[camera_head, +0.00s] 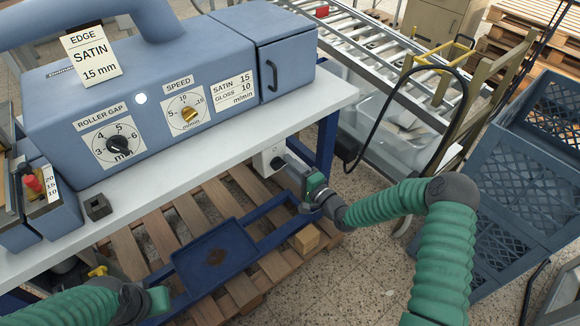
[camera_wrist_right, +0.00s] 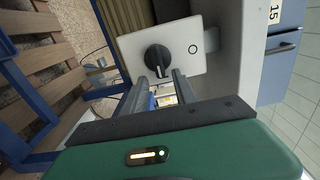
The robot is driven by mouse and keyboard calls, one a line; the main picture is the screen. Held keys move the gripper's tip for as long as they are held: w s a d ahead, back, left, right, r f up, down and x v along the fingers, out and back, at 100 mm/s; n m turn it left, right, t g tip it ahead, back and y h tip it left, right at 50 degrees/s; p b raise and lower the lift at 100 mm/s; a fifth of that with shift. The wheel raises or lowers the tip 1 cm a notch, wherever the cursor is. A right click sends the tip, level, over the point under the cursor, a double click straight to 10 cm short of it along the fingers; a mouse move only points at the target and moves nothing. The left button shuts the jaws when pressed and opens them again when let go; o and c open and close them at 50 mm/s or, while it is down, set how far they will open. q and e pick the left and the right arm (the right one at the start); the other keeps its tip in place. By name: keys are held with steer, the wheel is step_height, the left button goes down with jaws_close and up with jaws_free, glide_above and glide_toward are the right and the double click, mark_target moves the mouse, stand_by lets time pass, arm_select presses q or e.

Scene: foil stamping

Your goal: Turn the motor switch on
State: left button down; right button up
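The motor switch is a white box (camera_head: 262,164) under the front right edge of the bench, partly hidden by my right gripper. In the right wrist view its white plate (camera_wrist_right: 194,66) carries a black rotary knob (camera_wrist_right: 157,58) and a printed circle mark to the right of it. The knob's grip bar points down the picture, toward my gripper. My right gripper (camera_wrist_right: 159,78) is open, its two fingers apart with the lower part of the knob at or between their tips. I cannot tell whether they touch it. My left gripper (camera_head: 158,300) is low at the left, its fingers unclear.
The blue machine (camera_head: 200,75) with roller gap and speed dials stands on the white bench (camera_head: 190,155). Below are a pallet (camera_head: 130,240) and a blue tray (camera_head: 190,265). A roller conveyor (camera_head: 370,50) and blue crates (camera_head: 520,185) stand to the right.

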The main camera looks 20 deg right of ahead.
steer(key=shift+s, duration=0.1)
steer(key=shift+s, duration=0.15)
steer(key=p+v, duration=0.1)
steer(key=v, duration=1.5)
steer(key=shift+s+p, duration=0.25)
steer(key=shift+p, duration=0.1)
steer(key=shift+d, duration=0.1)
